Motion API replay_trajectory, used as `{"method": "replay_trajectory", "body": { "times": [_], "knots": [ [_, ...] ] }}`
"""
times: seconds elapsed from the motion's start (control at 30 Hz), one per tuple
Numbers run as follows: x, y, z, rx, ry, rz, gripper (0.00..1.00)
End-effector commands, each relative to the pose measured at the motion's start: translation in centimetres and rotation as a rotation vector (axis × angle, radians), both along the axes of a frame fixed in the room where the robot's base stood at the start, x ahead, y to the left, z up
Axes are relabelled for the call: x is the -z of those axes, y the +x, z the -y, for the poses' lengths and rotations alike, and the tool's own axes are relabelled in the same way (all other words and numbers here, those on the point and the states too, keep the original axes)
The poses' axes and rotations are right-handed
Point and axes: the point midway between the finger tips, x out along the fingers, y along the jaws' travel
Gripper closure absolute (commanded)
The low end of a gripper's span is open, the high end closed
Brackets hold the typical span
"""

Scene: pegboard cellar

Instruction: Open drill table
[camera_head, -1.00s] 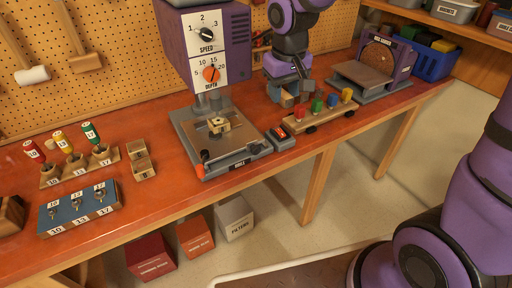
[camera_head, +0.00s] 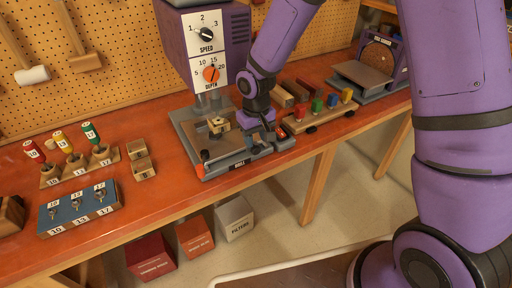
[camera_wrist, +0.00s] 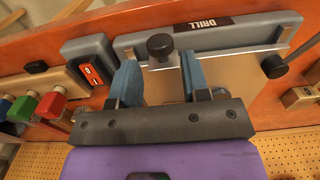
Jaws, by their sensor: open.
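The drill press has a purple head with a white dial panel (camera_head: 209,72) and a grey base marked DRILL (camera_wrist: 230,33), on the orange bench. Its metal drill table (camera_head: 224,147) lies over the base and carries a small wooden block (camera_head: 218,125). A black knob (camera_wrist: 160,47) stands by the table's front edge; a second black knob (camera_head: 205,155) is at its left front. My gripper (camera_wrist: 158,62) is open above the table, pointing down. In the wrist view its blue fingers lie either side of the first knob; contact cannot be told. My gripper hides part of the table's right side.
A grey switch box with a red switch (camera_wrist: 90,71) stands close beside the base. A wooden cart (camera_head: 323,117) with coloured pegs is to the right, before a disc sander (camera_head: 378,60). Drill-bit holders (camera_head: 80,208) are at left.

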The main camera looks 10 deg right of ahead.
Motion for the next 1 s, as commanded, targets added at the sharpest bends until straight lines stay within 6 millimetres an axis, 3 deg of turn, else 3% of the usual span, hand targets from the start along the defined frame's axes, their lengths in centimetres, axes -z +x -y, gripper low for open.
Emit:
{"method": "replay_trajectory", "body": {
  "times": [0.1,0.3,0.67,0.87,1.0],
  "knots": [
    [2.0,-0.1,0.0,-0.003,-0.001,-0.003,0.57],
    [3.8,0.0,0.0,-0.002,0.000,0.000,0.57],
    [4.3,0.0,0.0,-0.001,0.000,0.001,0.57],
    [4.3,0.0,0.0,-0.001,0.000,0.001,0.99],
    [4.3,0.0,0.0,-0.001,0.000,0.001,1.00]
  ]
}}
